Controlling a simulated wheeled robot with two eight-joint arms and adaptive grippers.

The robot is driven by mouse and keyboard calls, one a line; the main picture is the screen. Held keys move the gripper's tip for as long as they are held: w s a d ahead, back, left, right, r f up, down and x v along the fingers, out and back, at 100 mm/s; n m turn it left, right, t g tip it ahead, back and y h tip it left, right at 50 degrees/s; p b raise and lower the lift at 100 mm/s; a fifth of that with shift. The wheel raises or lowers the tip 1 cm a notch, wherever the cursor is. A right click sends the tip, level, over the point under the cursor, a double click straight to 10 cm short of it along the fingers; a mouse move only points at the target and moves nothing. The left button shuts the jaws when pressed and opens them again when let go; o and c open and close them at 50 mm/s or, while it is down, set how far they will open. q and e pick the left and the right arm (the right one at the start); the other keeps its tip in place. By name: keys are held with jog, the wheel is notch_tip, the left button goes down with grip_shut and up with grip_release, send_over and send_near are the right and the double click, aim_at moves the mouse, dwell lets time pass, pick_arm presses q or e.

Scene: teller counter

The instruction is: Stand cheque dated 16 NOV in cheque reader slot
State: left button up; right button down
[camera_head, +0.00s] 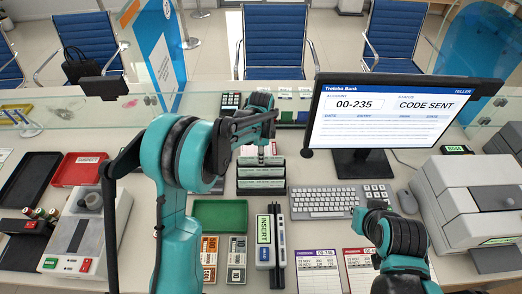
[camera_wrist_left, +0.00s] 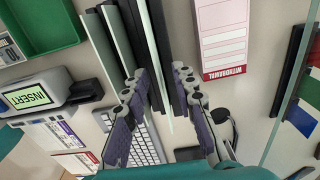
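A black rack (camera_head: 262,190) with cheques (camera_head: 262,171) standing on edge is at the middle of the counter. Their dates are too small to read. My left gripper (camera_head: 262,150) points down over the rack. In the left wrist view its fingers (camera_wrist_left: 160,72) are apart, on either side of a thin upright cheque (camera_wrist_left: 166,110); a gap seems to show between them. The cheque reader (camera_head: 264,252) stands nearer me, its display reading INSERT, with a dark slot part (camera_head: 280,212) beside it. It also shows in the left wrist view (camera_wrist_left: 30,98). My right gripper is not visible; only its arm shows.
A green tray (camera_head: 220,216) lies left of the reader. A keyboard (camera_head: 322,201) and monitor (camera_head: 392,112) are to the right. A glass screen crosses behind the rack. Stamps and printed sheets (camera_head: 318,272) lie near the front; a grey machine (camera_head: 478,202) is far right.

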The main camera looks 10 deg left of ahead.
pick_arm(q)
jog(key=shift+f, duration=0.7)
grip_shut()
jog(key=shift+r, duration=0.15)
notch_tip(320, 180, up, 11)
jog(key=p, duration=0.7)
jog(key=shift+r, duration=0.15)
dwell(0.7)
dwell(0.4)
